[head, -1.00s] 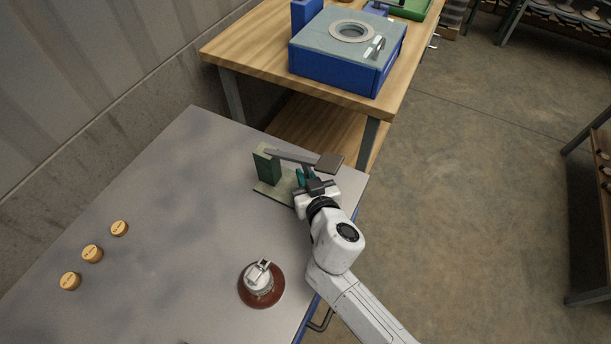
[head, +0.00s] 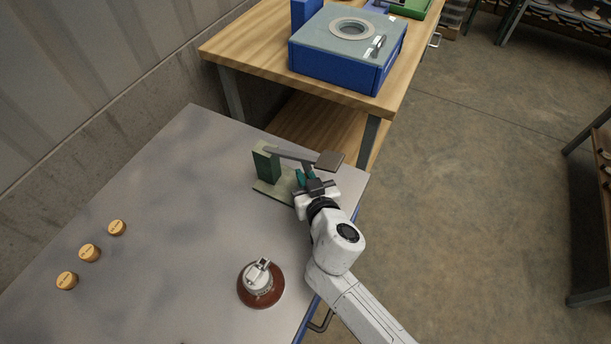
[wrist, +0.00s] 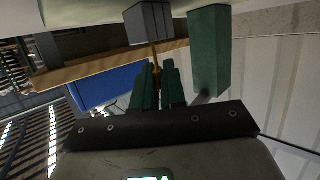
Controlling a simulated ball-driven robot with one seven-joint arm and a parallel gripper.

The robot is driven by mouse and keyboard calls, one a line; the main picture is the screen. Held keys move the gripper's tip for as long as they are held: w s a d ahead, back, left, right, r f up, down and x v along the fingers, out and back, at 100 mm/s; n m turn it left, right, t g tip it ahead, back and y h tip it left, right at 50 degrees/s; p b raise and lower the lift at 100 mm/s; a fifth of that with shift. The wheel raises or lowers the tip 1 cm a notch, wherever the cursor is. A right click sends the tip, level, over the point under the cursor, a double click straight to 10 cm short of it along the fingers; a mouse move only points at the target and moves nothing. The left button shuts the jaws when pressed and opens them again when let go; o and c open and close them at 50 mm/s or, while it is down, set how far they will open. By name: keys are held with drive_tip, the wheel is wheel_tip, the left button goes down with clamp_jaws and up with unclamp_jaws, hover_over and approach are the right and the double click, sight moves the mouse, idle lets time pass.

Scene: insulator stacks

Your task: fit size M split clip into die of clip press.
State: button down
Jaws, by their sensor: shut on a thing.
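The clip press (head: 266,168) stands near the far right corner of the grey table, with a green post, a flat green base and a long lever (head: 290,155) ending in a square plate. My gripper (head: 303,177) is low over the base, beside the post and under the lever. In the wrist view its teal fingers (wrist: 159,72) are shut on a thin brown piece, the split clip (wrist: 156,57); its size mark cannot be read. The clip's tip points at a grey block (wrist: 148,22), seemingly the die; whether they touch is unclear. The green post (wrist: 208,50) is close beside the fingers.
An insulator with a brown disc (head: 246,294) and pale metal cap stands near the table's front edge. Three small orange-yellow round pieces (head: 89,253) lie at left. The table's middle is clear. A wooden bench (head: 240,50) bears a blue box (head: 335,65) behind.

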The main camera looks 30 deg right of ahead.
drive_tip(key=shift+f+b, duration=0.75)
drive_tip(key=c, duration=1.1)
unclamp_jaws()
drive_tip(key=b+v, duration=0.1)
drive_tip(key=v, duration=0.9)
drive_tip(key=shift+s+a+r+b, duration=0.1)
drive_tip(key=shift+s+r+b, duration=0.05)
drive_tip(key=shift+s+b, duration=0.25)
drive_tip(key=s+d+f+m+g+h, duration=0.2)
drive_tip(key=s+d+f+g, duration=0.55)
drive_tip(key=d, duration=0.35)
drive_tip(key=s+f+n+g+y, duration=0.1)
drive_tip(key=s+g+y, duration=0.1)
drive_tip(key=s, duration=0.4)
drive_tip(key=s+a+f+n+g+y, duration=0.1)
drive_tip(key=s+n+g+y, duration=0.1)
drive_tip(key=s+g, duration=0.2)
drive_tip(key=shift+s+a+f, duration=0.3)
drive_tip(key=shift+s+f, duration=0.05)
drive_tip(key=shift+s, duration=0.6)
